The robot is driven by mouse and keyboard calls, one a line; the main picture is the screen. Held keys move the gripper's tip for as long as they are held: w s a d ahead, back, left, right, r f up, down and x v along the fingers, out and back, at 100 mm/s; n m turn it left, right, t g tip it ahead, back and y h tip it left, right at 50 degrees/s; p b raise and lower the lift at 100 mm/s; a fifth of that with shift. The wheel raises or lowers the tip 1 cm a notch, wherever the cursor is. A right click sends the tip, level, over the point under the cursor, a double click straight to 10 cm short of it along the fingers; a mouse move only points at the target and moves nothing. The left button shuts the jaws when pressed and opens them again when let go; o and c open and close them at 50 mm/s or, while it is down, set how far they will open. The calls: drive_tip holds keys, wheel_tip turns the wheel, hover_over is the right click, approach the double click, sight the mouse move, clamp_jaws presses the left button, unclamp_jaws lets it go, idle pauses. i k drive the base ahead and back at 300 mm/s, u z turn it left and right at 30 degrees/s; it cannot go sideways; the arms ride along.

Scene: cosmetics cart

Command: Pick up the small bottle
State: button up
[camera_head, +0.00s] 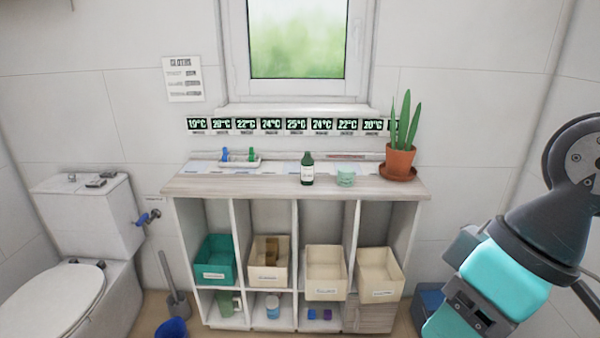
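A small dark green bottle (307,172) with a dark cap and a pale label stands upright on the wooden top of the shelf unit, right of the middle. A short pale green jar (345,177) stands just to its right, apart from it. Two smaller bottle-like items, one blue (225,155) and one green (251,155), stand on a small white tray (238,163) further left. My arm comes in from the right edge, well away from the bottle. No fingertips of my gripper show.
The shelf top (200,186) is clear in front of the bottle. A potted plant (400,161) stands at its right end. Bins, including a teal one (216,264), fill the compartments below. A toilet (85,245) is at left, with a blue bucket (172,329) on the floor.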

sight(308, 162)
drive_tip(key=u, duration=0.5)
drive_tip(key=k, duration=0.6)
drive_tip(key=u, duration=0.95)
drive_tip(key=i, duration=1.95)
drive_tip(key=z, duration=1.2)
drive_tip(key=i, duration=0.9)
drive_tip(key=z, duration=0.9)
